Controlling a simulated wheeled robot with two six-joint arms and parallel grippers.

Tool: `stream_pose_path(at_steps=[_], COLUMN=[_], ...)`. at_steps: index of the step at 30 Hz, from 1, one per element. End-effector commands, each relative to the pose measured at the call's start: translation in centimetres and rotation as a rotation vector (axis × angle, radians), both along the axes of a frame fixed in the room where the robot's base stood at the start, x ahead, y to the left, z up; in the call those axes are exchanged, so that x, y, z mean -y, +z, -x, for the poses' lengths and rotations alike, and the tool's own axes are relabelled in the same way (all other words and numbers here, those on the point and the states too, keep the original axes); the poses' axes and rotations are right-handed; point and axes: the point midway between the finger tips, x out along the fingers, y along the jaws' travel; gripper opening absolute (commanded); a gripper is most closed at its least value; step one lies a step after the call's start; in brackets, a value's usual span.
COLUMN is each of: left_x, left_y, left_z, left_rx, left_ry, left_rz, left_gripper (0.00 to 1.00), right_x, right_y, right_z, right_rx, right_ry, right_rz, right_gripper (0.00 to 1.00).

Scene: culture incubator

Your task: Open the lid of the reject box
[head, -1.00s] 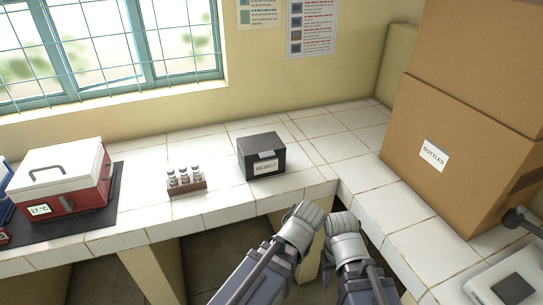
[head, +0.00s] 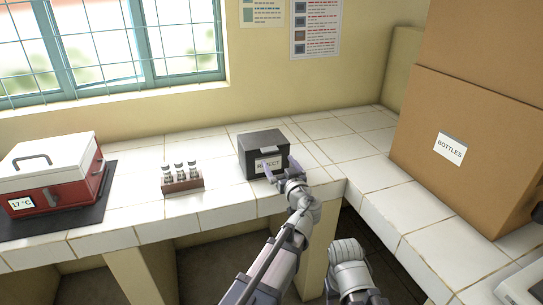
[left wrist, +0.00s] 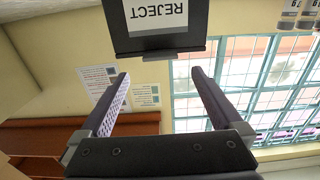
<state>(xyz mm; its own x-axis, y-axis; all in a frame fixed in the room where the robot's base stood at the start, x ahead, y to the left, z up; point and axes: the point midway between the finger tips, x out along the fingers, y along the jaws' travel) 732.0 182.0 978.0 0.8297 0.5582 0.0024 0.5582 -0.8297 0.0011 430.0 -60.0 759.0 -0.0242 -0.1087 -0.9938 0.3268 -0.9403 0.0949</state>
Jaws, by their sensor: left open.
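The reject box (head: 263,146) is a dark grey box with a flat lid, standing on the white tiled counter. Its lid is shut, and a white REJECT label is on its front. My left gripper (head: 279,175) is just in front of the box, at its lower front in the head view. In the left wrist view the box (left wrist: 157,18) appears upside down at the top, with a dark lip along one edge. There my left gripper (left wrist: 159,76) is open and empty, its fingers apart from the box. My right arm's wrist shows low in the head view, but its fingers do not.
A small rack of capped vials (head: 181,178) stands left of the box. Further left is a red and white incubator (head: 52,174) on a dark mat. A large cardboard carton (head: 470,150) marked BOTTLES stands on the right counter. Tiles around the reject box are clear.

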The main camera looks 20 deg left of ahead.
Motion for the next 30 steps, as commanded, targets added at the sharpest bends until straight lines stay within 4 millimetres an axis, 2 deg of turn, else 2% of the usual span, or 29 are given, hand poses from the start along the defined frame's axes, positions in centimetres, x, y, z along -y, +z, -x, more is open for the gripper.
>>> stream_pose_path(at_steps=[9,15,27,30], left_x=[-2.6,-3.8,-4.2,-4.2], left_y=[0.0,0.0,0.0,0.0], left_z=[-4.0,-5.7,-6.2,-6.2], left_rx=[-0.002,-0.002,-0.002,-0.002], left_ry=[0.004,0.003,0.002,0.002], left_rz=[0.0,0.0,0.0,0.0], left_gripper=[1.0,1.0,1.0,0.9], right_x=[0.0,0.0,0.0,0.0], right_y=[0.0,0.0,0.0,0.0], right_z=[0.0,0.0,0.0,0.0], right_rx=[0.0,0.0,0.0,0.0], right_ry=[0.0,0.0,0.0,0.0], right_rz=[0.0,0.0,0.0,0.0], right_gripper=[0.5,0.5,0.5,0.5])
